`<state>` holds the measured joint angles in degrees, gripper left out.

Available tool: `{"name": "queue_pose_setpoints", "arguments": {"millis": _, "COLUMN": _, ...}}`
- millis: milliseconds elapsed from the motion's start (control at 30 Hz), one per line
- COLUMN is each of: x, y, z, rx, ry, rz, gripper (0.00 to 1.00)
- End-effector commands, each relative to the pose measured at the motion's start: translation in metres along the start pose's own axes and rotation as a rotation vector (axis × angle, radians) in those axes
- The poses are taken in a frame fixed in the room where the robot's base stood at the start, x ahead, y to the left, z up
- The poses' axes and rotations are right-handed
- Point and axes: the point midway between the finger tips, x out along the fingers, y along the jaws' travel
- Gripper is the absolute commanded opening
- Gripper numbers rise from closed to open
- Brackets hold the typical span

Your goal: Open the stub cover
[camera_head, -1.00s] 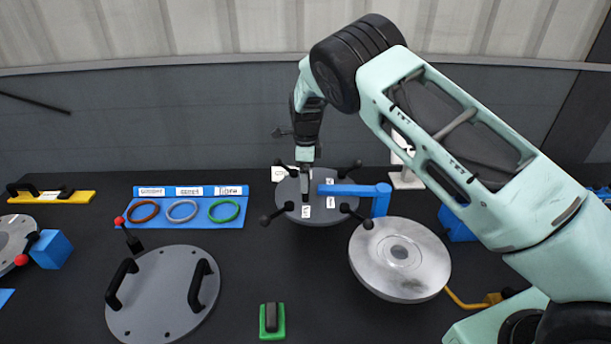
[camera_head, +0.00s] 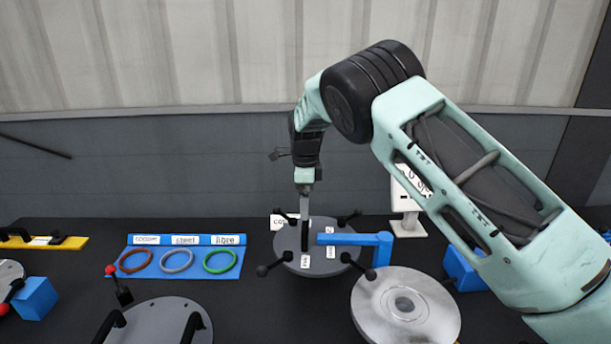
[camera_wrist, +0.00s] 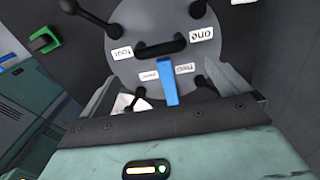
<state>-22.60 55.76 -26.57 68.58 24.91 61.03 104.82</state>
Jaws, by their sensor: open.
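The stub cover (camera_head: 291,239) is a round grey disc with small white number labels and a black bar handle (camera_wrist: 160,48) across its middle. Several black-knobbed rods (camera_head: 262,271) stick out around its rim. A blue arm (camera_head: 350,239) reaches over it from a post on the right. My gripper (camera_head: 305,215) points down above the cover, open and empty. In the wrist view the handle lies beyond the spread fingers (camera_wrist: 160,88), not between them. Part of the cover is hidden behind my gripper.
A bare metal flanged disc (camera_head: 380,310) stands right of the cover. A blue tray (camera_head: 190,270) with brown, grey and green rings lies left. A grey plate with two handles (camera_head: 160,315) is front left. A white stand (camera_head: 407,222) is behind right.

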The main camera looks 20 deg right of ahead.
Motion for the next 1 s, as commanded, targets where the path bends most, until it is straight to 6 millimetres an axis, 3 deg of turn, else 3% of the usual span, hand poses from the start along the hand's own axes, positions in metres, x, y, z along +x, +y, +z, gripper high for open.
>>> {"name": "queue_pose_setpoints", "arguments": {"millis": 200, "x": -0.049, "y": -0.001, "z": 0.000, "rx": 0.000, "ry": -0.002, "rz": -0.003, "gripper": 1.00}}
{"name": "queue_pose_setpoints", "arguments": {"millis": 400, "x": -0.083, "y": -0.001, "z": 0.000, "rx": -0.001, "ry": -0.001, "rz": -0.003, "gripper": 1.00}}
{"name": "queue_pose_setpoints", "arguments": {"millis": 600, "x": -0.096, "y": 0.000, "z": -0.001, "rx": 0.000, "ry": 0.001, "rz": 0.000, "gripper": 1.00}}
{"name": "queue_pose_setpoints", "arguments": {"millis": 1000, "x": -0.097, "y": 0.000, "z": -0.001, "rx": 0.001, "ry": 0.001, "rz": 0.000, "gripper": 1.00}}
